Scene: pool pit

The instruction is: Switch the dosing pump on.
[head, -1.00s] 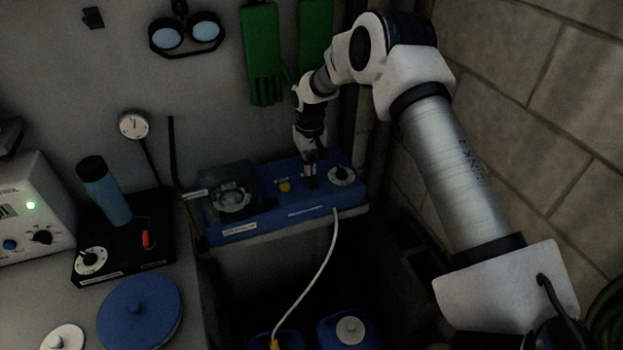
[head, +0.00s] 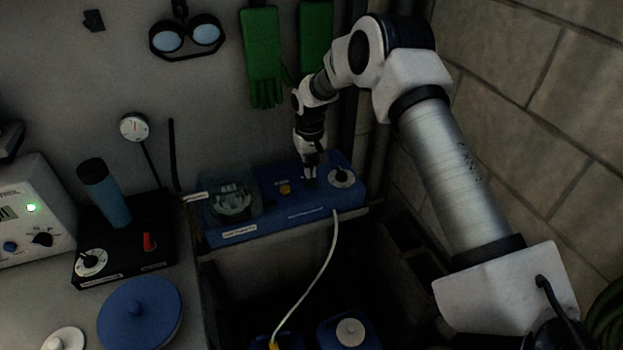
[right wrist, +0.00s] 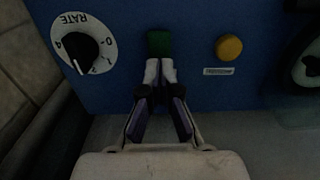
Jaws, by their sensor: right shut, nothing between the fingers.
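The dosing pump (head: 265,222) is a blue box on a ledge by the back wall. Its top carries a RATE dial (head: 341,177), a small amber round part (head: 285,189), and a clear-covered pump head (head: 233,203) at the left. A green switch (right wrist: 159,43) sits between the dial and the amber part in the right wrist view. My right gripper (right wrist: 161,68) is shut and empty, its fingertips right at the green switch's near edge; I cannot tell whether they press it. In the head view my right gripper (head: 310,178) points down onto the pump. My left gripper is not in view.
A white tube (head: 322,265) runs from the pump down to blue containers (head: 349,332). To the left stand a black tester with a blue cylinder (head: 107,195) and a blue lid (head: 140,312). Green gloves (head: 262,58) and goggles (head: 187,37) hang above. A block wall (head: 540,130) bounds the right.

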